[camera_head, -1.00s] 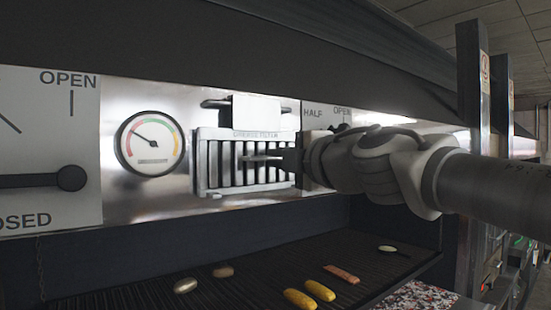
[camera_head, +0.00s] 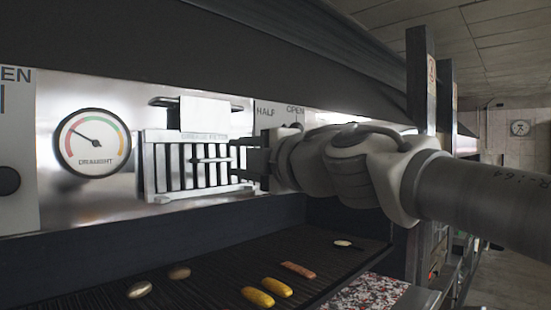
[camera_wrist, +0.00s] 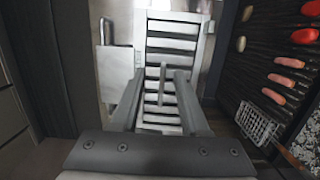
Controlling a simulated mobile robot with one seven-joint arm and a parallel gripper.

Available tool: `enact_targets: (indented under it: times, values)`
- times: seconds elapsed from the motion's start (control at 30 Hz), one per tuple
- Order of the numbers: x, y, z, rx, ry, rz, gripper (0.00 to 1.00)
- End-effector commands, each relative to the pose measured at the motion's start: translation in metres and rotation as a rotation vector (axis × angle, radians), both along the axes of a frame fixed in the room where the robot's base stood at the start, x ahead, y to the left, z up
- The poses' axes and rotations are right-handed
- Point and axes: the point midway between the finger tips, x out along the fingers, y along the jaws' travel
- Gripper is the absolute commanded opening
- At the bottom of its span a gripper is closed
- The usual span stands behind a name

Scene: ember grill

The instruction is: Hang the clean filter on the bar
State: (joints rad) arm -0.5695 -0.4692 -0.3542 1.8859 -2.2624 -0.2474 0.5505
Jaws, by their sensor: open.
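The filter (camera_head: 177,190), a grey slatted metal panel lettered "GREASE FILTER", is upright against the steel wall panel. It also shows in the wrist view (camera_wrist: 172,29). The dark bar (camera_head: 160,102) runs just above it, partly covered by a white plate (camera_head: 204,113) that also shows in the wrist view (camera_wrist: 115,70). I cannot tell whether the filter hangs from the bar. My gripper (camera_head: 240,157) is open at the filter's right side. In the wrist view my two fingers (camera_wrist: 158,98) stand apart on either side of the filter's handle (camera_wrist: 162,82), with gaps beside it.
A round draught gauge (camera_head: 92,143) is left of the filter. The dark grill (camera_head: 215,262) below carries yellow pieces (camera_head: 258,297), a reddish strip (camera_head: 298,269) and round pieces. A dark hood (camera_head: 200,50) overhangs from above. A dark post (camera_head: 420,90) stands at right.

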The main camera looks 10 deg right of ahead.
Motion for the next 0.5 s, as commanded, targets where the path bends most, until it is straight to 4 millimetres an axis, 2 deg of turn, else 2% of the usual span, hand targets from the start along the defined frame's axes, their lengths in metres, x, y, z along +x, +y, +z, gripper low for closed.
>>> enact_targets:
  times: [0.5]
  values:
    - [-0.079,-0.039,0.001,0.001,-0.004,-0.006,0.45]
